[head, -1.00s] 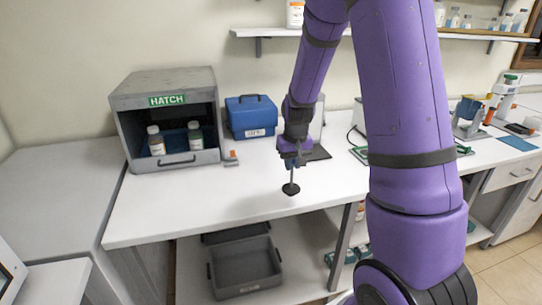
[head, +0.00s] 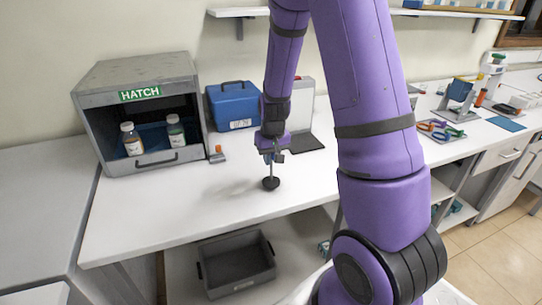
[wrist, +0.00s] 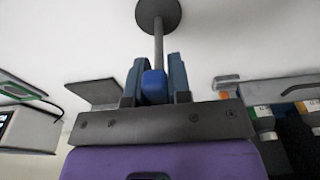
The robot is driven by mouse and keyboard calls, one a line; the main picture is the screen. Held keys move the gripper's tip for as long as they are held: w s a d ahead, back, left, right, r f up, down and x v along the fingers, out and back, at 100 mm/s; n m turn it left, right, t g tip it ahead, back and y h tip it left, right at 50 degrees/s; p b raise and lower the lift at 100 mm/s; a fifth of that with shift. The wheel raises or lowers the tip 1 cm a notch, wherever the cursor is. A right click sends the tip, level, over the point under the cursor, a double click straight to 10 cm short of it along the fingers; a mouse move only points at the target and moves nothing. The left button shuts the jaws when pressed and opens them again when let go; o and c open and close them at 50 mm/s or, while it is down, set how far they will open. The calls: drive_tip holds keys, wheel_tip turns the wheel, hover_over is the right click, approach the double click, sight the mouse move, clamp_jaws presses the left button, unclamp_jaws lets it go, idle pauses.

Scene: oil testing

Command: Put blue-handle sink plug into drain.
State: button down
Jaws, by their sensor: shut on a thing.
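My gripper (head: 271,153) points down above the white worktop and is shut on the sink plug. The plug's blue handle (wrist: 154,86) sits between the two fingers in the wrist view. A thin grey rod runs from the handle to a round dark plug disc (wrist: 158,14). In the head view the disc (head: 271,183) hangs below my gripper, over the worktop's middle. Whether it touches the surface is hard to tell. No drain or sink shows in either view.
A grey HATCH box (head: 140,112) with two bottles stands at left, with a blue case (head: 231,106) beside it. A small orange-topped item (head: 217,154) lies near the hatch. A grey bin (head: 236,265) sits on the lower shelf. The front worktop (head: 180,215) is clear.

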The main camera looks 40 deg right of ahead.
drive_tip(key=shift+f, duration=0.1)
drive_tip(key=c, duration=1.1)
unclamp_jaws()
drive_tip(key=shift+o, duration=0.2)
